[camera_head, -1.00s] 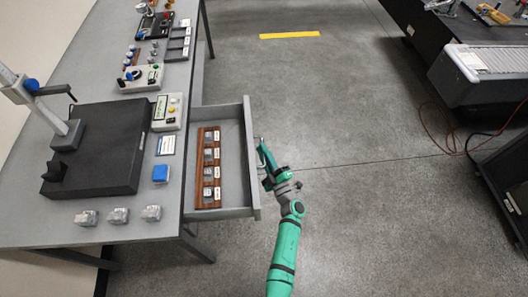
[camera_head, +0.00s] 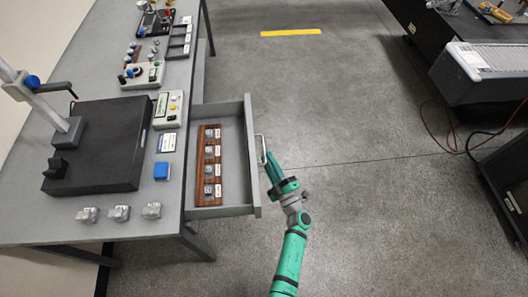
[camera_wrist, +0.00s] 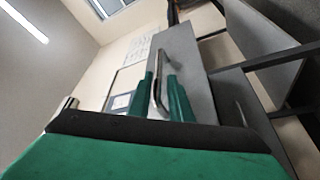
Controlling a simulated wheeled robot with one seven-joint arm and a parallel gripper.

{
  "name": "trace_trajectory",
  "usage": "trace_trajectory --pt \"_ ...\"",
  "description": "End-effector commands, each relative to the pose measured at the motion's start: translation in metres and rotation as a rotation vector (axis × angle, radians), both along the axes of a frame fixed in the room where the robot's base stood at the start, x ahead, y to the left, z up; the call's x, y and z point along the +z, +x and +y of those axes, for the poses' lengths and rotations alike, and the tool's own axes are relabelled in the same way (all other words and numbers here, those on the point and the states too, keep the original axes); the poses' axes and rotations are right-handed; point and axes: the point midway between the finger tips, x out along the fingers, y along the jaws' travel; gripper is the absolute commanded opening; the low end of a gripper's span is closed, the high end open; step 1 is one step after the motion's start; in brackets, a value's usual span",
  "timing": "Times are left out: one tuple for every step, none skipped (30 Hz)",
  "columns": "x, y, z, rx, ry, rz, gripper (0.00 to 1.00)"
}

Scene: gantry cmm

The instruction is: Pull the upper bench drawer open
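The upper bench drawer (camera_head: 228,212) stands pulled out from the right side of the bench, its inside showing from above. A wooden rack (camera_head: 208,170) with several small blocks lies in it. The drawer's pale bar handle (camera_head: 261,147) is on its front; it also shows in the wrist view (camera_wrist: 157,88). My gripper (camera_head: 269,160) is just right of the drawer front, at the near end of the handle. In the wrist view the two green fingers (camera_wrist: 163,88) are spread, with the handle appearing between them. I cannot tell whether either finger touches it.
Open floor (camera_head: 345,190) lies right of the drawer. A dark bench with a grey case (camera_head: 480,75) and a red cable are farther right.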

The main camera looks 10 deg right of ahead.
Motion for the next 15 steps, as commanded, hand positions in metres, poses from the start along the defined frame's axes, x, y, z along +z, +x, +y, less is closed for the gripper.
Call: trace_trajectory --pt "-0.003 -0.01 -0.004 -0.005 0.001 0.002 0.18" --pt "-0.004 -0.016 -0.006 -0.005 0.001 0.002 0.18" --pt "-0.005 -0.022 -0.008 -0.005 0.0 0.001 0.18" --pt "-0.006 -0.027 -0.009 -0.005 0.0 0.001 0.18" --pt "-0.007 -0.031 -0.009 -0.005 0.0 0.001 0.18" --pt "-0.008 -0.036 -0.01 -0.003 0.0 0.001 0.18" --pt "-0.009 -0.039 -0.01 -0.002 0.0 0.0 0.18" --pt "-0.009 -0.042 -0.011 -0.002 0.0 0.0 0.18" --pt "-0.01 -0.045 -0.011 -0.001 0.0 0.001 0.18" --pt "-0.01 -0.047 -0.011 0.0 0.001 0.0 0.18" --pt "-0.011 -0.049 -0.011 0.002 0.001 0.0 0.18" --pt "-0.011 -0.051 -0.01 0.002 0.001 0.0 0.18" --pt "-0.012 -0.052 -0.01 0.004 0.0 0.0 0.18" --pt "-0.012 -0.052 -0.01 0.005 0.0 0.0 0.18" --pt "-0.012 -0.053 -0.01 0.005 0.0 0.0 0.18"
